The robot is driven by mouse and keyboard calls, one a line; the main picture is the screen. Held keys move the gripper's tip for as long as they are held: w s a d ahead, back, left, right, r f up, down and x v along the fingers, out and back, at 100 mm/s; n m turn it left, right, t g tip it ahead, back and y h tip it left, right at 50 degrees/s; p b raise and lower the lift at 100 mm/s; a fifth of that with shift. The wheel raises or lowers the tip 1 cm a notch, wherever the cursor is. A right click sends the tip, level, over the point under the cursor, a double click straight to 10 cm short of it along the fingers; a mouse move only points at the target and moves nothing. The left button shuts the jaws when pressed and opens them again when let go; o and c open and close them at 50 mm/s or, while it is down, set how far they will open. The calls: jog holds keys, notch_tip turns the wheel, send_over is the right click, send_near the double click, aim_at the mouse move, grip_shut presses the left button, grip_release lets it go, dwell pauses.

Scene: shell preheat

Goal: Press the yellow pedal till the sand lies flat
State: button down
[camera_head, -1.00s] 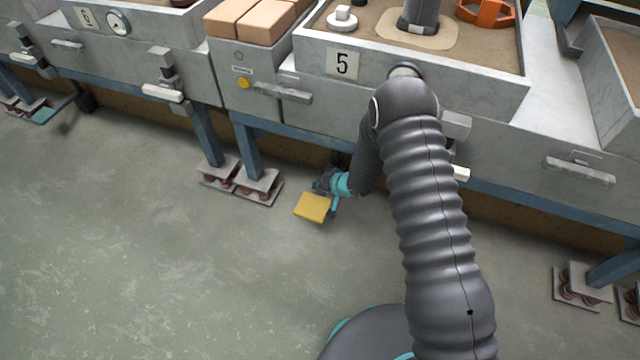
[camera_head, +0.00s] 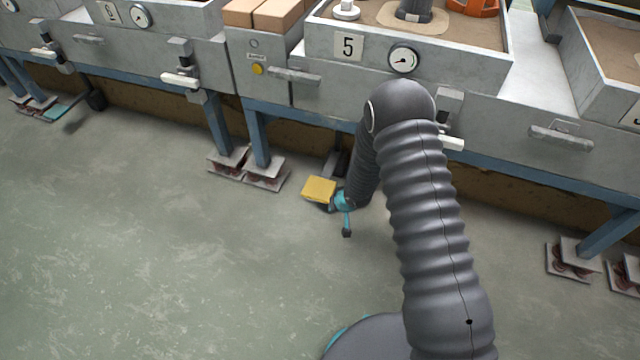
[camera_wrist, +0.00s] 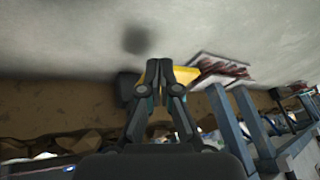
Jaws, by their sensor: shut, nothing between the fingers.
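The yellow pedal (camera_head: 319,189) sits low over the floor in front of the bench with sign 5. In the wrist view the pedal (camera_wrist: 184,76) shows partly behind my fingers. My gripper (camera_head: 342,206) is low at the pedal's right front edge in the head view. In the wrist view my gripper (camera_wrist: 160,64) is shut and empty, its fingers overlapping the pedal; I cannot tell whether they touch it. The sand (camera_head: 468,37) lies in the box above, with a paler patch around a grey cylinder (camera_head: 413,10); its levelness is hard to judge.
A gauge (camera_head: 403,59) and sign 5 (camera_head: 348,47) are on the box front. Bench legs with spring feet (camera_head: 264,175) stand left of the pedal. An orange part (camera_head: 473,6) lies on the sand. Open floor (camera_head: 150,260) stretches left and in front.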

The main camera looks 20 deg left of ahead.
jog(key=s+d+r+g+h, duration=0.1)
jog(key=s+d+r+h, duration=0.25)
jog(key=d+r, duration=0.65)
jog(key=s+d+r+g+h, duration=0.15)
jog(key=s+d+r, duration=0.5)
jog(key=r, duration=0.65)
jog(key=s+d+r+m+t, duration=0.1)
jog(key=s+d+r, duration=0.3)
jog(key=r, duration=0.5)
jog(key=s+d+r+m+t, duration=0.2)
jog(key=s+d+r, duration=0.2)
jog(key=s+r, duration=0.4)
jog(key=s+d+r+m+t+y, duration=0.1)
jog(key=s+d+r, duration=0.3)
jog(key=r, duration=0.6)
jog(key=shift+s+r+m+t, duration=0.2)
jog(key=shift+s+m+t, duration=0.2)
jog(key=shift+s, duration=0.8)
jog(key=shift+d, duration=0.15)
